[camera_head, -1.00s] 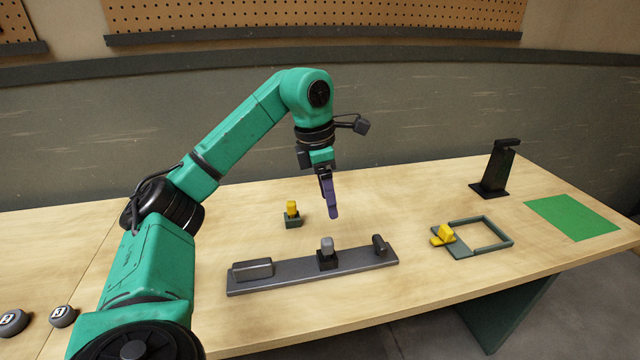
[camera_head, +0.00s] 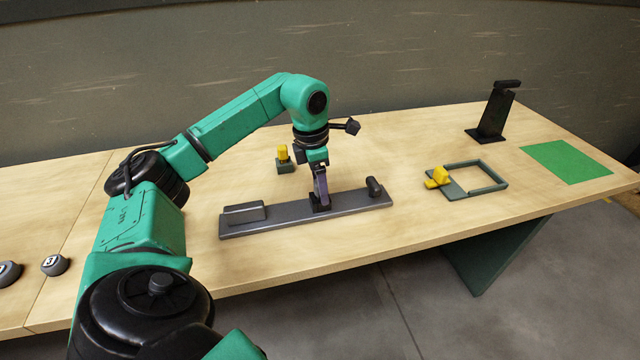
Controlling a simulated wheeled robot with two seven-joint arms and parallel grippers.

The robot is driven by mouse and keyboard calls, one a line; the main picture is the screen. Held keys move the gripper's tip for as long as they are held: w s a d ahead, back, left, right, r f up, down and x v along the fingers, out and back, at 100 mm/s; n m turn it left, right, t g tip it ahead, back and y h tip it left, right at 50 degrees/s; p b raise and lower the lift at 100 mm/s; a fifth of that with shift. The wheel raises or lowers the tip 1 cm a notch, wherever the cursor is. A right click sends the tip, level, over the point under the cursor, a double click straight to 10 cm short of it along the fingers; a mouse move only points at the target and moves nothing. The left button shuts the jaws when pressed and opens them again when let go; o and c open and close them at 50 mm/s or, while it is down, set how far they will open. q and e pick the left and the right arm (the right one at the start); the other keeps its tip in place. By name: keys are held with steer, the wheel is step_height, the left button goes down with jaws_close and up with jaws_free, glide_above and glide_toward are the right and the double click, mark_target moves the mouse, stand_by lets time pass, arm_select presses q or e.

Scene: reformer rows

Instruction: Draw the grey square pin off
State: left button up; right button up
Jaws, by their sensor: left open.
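The grey square pin stands in a dark block (camera_head: 321,206) near the middle of a long dark grey base plate (camera_head: 283,222). The pin itself is now hidden behind my left gripper (camera_head: 321,193). My left gripper points down right at the block, with its fingers open around or just in front of the pin; I cannot tell which. My right gripper is not in view.
The base plate also bears a low grey block (camera_head: 243,213) and a dark round peg (camera_head: 374,186). A yellow piece in a green holder (camera_head: 285,166) stands behind. To the right are a green frame (camera_head: 490,173) with a yellow piece (camera_head: 439,174), a black stand (camera_head: 491,115) and a green mat (camera_head: 566,161).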

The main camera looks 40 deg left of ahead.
arm_select(q)
jaws_close()
step_height(320, 180, up, 6)
steer(key=p, duration=0.5)
steer(key=shift+f, duration=0.1)
steer(key=shift+f, duration=0.1)
